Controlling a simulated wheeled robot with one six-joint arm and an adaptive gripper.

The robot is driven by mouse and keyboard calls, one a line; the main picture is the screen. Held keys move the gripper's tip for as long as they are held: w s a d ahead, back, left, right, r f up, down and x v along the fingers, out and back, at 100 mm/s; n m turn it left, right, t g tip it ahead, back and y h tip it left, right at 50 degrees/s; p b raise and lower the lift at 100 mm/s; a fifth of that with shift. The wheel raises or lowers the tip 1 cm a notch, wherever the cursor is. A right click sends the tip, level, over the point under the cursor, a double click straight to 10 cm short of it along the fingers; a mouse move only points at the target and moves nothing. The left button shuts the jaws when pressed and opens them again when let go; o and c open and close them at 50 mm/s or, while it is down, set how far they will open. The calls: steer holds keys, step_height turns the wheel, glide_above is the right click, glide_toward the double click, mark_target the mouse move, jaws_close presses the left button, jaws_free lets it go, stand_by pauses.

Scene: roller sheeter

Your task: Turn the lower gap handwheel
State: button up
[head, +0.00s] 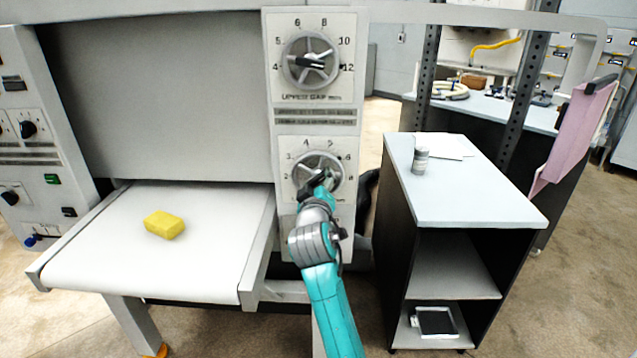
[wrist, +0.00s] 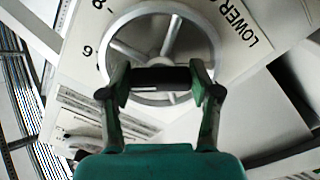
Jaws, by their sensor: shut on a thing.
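The lower gap handwheel (head: 332,166) is a round metal wheel with spokes on the machine's front panel. It also shows in the wrist view (wrist: 172,30), with part of the word LOWER and some scale numbers around it. My gripper (head: 318,183) is at this wheel. In the wrist view, my gripper (wrist: 160,80) has its two fingers on the ends of a dark bar-shaped grip (wrist: 160,76) that crosses the wheel. The lower part of the wheel is partly hidden by my gripper in the head view.
The upper gap handwheel (head: 310,60) sits above on the same panel. A yellow block (head: 164,225) lies on the white belt table (head: 100,265) at left. A grey cart (head: 470,195) at right carries a small can (head: 420,160). Floor shows between machine and cart.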

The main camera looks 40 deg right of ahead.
steer(key=shift+r+m, duration=0.1)
steer(key=shift+m, duration=0.9)
steer(key=o, duration=1.1)
steer(key=shift+w+d, duration=0.1)
steer(key=shift+o, duration=0.2)
steer(key=shift+s+a, duration=0.35)
steer(key=shift+a, duration=0.1)
steer(key=v, duration=1.1)
